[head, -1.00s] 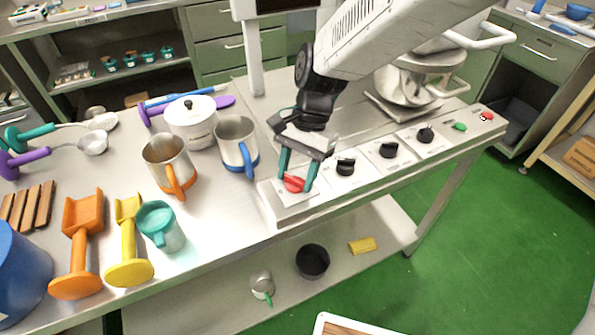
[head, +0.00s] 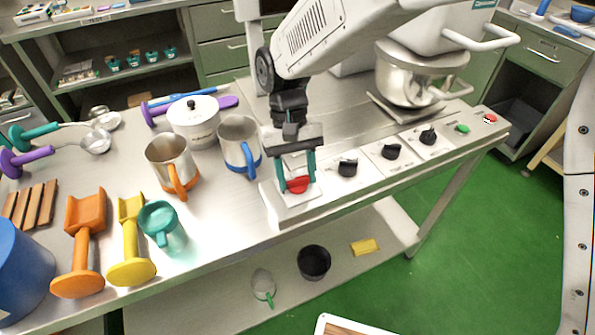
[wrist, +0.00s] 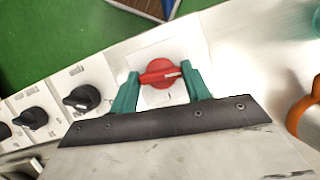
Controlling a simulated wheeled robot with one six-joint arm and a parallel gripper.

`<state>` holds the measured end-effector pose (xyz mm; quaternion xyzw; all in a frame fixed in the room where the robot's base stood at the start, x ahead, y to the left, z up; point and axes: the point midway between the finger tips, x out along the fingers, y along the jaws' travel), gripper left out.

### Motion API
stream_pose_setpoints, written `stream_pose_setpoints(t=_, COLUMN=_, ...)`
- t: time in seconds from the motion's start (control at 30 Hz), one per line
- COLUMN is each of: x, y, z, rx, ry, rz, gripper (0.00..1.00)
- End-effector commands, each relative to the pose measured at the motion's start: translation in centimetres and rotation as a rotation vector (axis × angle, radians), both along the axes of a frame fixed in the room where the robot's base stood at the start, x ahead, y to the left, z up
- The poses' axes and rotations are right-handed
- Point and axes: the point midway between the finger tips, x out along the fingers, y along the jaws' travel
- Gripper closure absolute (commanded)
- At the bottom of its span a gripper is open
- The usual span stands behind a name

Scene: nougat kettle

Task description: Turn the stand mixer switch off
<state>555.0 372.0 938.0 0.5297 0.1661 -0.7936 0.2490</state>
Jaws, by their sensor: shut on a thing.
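The red rotary switch (head: 298,185) sits on a white plate at the left end of the control panel. My gripper (head: 297,177) is over it from above, with its two teal fingers on either side of the knob. In the wrist view the red switch (wrist: 161,75) shows between the fingertips of my gripper (wrist: 160,86), its white-marked handle nearly level and slightly tilted. The fingers are shut on the knob. The stand mixer (head: 415,70) with its steel bowl stands behind the panel, partly covered by my arm.
Black knobs (head: 348,166), a green button (head: 462,128) and a red button (head: 490,118) run along the panel to the right. Steel mugs with blue (head: 240,145) and orange (head: 172,165) handles stand close on the left. Green floor lies beyond the table's front edge.

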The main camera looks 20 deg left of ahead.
Motion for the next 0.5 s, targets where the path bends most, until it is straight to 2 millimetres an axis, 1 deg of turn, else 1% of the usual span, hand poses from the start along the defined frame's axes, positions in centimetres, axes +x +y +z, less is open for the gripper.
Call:
stream_pose_setpoints(t=0.2, x=0.09, y=0.13, z=0.1, rx=0.003, ry=-0.004, rz=0.101, gripper=0.76)
stream_pose_setpoints(t=0.5, x=0.07, y=0.16, z=0.1, rx=0.003, ry=-0.004, rz=0.156, gripper=0.76)
